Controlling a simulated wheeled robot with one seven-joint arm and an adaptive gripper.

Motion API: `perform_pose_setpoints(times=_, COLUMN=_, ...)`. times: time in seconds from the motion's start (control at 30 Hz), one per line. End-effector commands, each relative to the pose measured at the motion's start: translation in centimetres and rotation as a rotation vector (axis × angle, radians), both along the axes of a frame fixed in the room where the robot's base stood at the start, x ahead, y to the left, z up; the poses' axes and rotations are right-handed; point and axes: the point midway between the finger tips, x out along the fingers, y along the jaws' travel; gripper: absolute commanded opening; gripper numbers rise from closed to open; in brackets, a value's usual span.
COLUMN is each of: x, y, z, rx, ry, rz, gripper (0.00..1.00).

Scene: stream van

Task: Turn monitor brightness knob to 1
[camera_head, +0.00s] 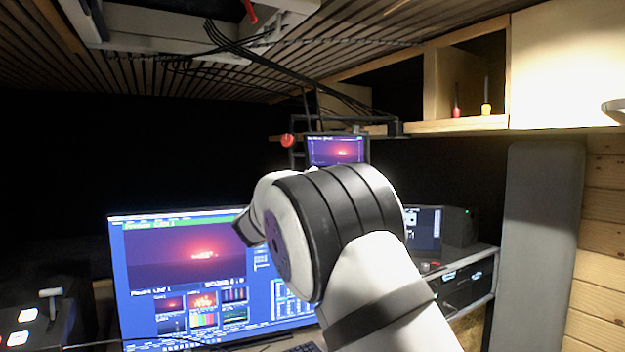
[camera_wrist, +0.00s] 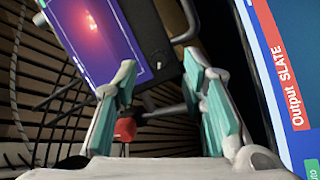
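The small monitor (camera_head: 337,150) hangs above the desk, its screen showing a red glow on purple. It also shows tilted at the upper left of the wrist view (camera_wrist: 92,32). A small dark knob-like part (camera_wrist: 158,64) is on its black edge; I cannot read any marking or setting there. My gripper (camera_wrist: 158,62) is open, with teal pads on both fingers. The knob-like part appears between the fingertips; I cannot tell if either finger touches it. In the head view my arm hides the gripper.
A red round knob (camera_head: 287,140) is on the mount left of the small monitor; it also shows low between my fingers (camera_wrist: 125,128). A large monitor (camera_head: 185,260) stands below left. A shelf (camera_head: 455,126) and hanging cables (camera_head: 250,58) are above.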

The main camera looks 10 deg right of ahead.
Motion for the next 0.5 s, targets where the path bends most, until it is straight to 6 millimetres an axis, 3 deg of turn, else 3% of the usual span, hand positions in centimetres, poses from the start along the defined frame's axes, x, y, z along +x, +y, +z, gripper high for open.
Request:
perform_pose_setpoints(times=0.3, x=-4.7, y=4.0, z=-1.8, rx=0.0, ry=0.002, rz=0.003, gripper=0.38)
perform_pose_setpoints(times=0.5, x=-6.3, y=5.2, z=-2.4, rx=0.0, ry=0.001, rz=0.002, gripper=0.38)
